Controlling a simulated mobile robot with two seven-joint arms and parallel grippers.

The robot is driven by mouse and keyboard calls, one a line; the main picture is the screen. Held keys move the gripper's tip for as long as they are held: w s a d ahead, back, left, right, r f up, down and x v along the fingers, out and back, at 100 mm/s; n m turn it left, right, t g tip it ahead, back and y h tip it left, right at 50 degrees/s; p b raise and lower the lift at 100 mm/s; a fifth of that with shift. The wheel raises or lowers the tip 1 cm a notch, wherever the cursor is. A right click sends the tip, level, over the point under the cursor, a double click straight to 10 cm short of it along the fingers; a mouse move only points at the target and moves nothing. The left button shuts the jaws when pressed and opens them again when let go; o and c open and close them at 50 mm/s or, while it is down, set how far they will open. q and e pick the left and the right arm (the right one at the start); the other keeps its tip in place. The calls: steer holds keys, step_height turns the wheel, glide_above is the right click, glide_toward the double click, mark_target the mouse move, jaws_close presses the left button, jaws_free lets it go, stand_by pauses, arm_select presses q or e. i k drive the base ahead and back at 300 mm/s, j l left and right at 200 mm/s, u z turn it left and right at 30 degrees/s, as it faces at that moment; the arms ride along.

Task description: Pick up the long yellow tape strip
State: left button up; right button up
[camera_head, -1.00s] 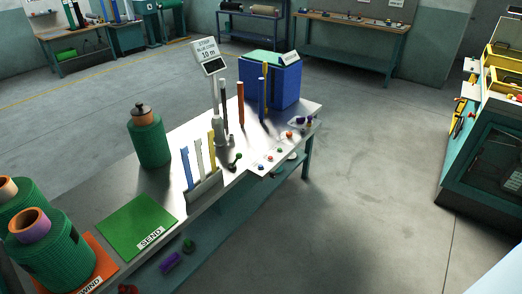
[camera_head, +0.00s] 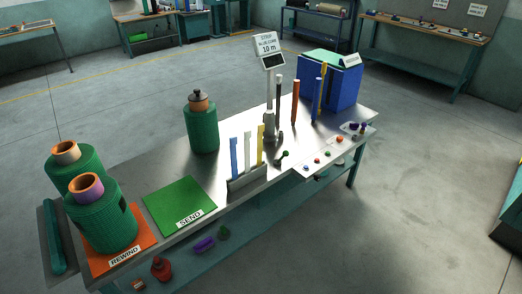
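A yellow strip (camera_head: 260,144) stands upright in a small grey holder (camera_head: 246,181) at the table's front edge. A pale strip (camera_head: 247,150) and a blue strip (camera_head: 233,158) stand to its left in the same holder. Another tall yellow piece (camera_head: 323,72) stands farther back by the blue bin, partly hidden behind a blue post (camera_head: 316,99). I cannot tell whether it is also tape. Neither of my grippers is in view.
The steel table (camera_head: 165,162) also carries a green SEND mat (camera_head: 180,205), an orange REWIND mat (camera_head: 146,241), green net rolls (camera_head: 203,129), a display stand (camera_head: 271,62) and a blue bin (camera_head: 345,88). Small coloured parts lie at its right end. Floor (camera_head: 400,200) right of it is clear.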

mark_target(261, 126)
steer(key=u, duration=1.3)
steer(key=z, duration=1.3)
steer(key=i+l+u, duration=0.1)
steer(key=u, duration=0.3)
steer(key=i+l+u, duration=0.1)
steer(key=u, duration=0.3)
steer(key=i+l+u, duration=0.1)
steer(key=u, duration=0.35)
